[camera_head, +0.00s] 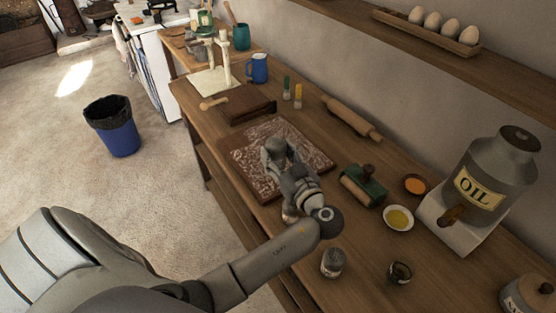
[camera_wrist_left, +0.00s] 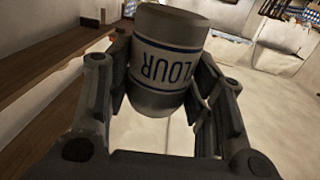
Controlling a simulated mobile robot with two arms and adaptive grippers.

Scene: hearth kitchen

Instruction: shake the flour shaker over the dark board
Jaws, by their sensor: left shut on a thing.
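The flour shaker (camera_wrist_left: 168,62) is a grey cylinder with a white label lettered FLOUR in blue. In the left wrist view it sits between the two fingers of my left gripper (camera_wrist_left: 165,95), which is shut on it. The lettering shows upside down in that view. In the head view my left gripper (camera_head: 279,152) is above the dark board (camera_head: 240,158) and hides part of it; the shaker is hard to make out there. White powder lies in patches over much of the board. My right gripper is not in view.
A rolling pin (camera_head: 352,118) lies behind. A brown book-like block (camera_head: 243,103) lies beyond the board. A jar (camera_head: 332,263) stands in front.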

